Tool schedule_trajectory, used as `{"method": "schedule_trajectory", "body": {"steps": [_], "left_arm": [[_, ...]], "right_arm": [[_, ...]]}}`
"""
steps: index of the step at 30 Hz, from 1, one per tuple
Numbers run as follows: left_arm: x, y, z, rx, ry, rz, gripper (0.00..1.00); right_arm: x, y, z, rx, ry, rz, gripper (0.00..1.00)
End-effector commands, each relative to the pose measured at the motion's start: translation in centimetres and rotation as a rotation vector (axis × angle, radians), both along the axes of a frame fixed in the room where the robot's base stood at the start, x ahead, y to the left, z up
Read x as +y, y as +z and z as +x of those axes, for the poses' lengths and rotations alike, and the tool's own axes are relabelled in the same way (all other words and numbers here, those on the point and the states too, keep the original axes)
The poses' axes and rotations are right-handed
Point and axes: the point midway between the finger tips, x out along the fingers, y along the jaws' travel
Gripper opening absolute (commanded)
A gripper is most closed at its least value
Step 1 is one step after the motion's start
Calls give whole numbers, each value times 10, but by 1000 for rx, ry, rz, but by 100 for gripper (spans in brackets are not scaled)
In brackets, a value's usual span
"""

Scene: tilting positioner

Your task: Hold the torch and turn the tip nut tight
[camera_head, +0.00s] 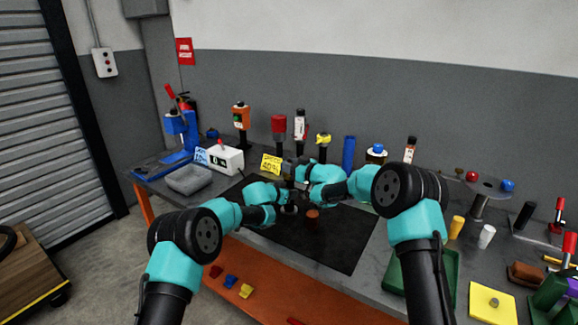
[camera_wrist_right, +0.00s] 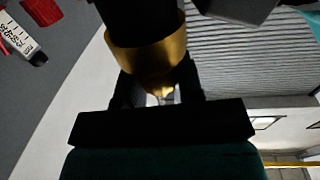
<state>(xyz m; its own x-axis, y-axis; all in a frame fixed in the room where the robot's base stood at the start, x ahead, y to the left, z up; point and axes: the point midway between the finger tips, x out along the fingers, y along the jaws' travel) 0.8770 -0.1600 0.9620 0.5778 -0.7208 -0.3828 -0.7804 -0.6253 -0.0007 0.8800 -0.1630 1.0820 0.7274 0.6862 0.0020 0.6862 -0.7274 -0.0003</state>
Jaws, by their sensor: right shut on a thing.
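The torch is hard to make out in the head view, where my two grippers meet over the dark mat (camera_head: 330,240). In the right wrist view a dark body with a wide brass-coloured nut (camera_wrist_right: 148,58) comes down from the top, with a small pale tip below it. My right gripper (camera_wrist_right: 158,95) has its dark fingers on either side of the brass nut and is shut on it. In the head view my right gripper (camera_head: 299,196) is close beside my left gripper (camera_head: 283,208). The left jaws are small and dark, and their state is unclear.
A copper-coloured cylinder (camera_head: 312,218) stands on the mat below the grippers. A white box (camera_head: 226,159), a grey block (camera_head: 189,179) and a blue press (camera_head: 183,140) are at left. Several tools line the back. A green tray (camera_head: 451,285) and a yellow pad (camera_head: 492,303) are at right.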

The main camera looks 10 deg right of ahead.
Motion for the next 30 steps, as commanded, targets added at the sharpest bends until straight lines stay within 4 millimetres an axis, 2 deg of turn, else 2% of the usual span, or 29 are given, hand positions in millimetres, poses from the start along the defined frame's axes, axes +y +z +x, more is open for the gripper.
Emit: {"method": "schedule_trajectory", "body": {"steps": [8,30], "left_arm": [[0,-1,0,2,2,0,4],[0,-1,0,0,-1,1,4]], "right_arm": [[1,1,0,-3,-36,1,11],[0,3,1,-4,-320,1,11]]}}
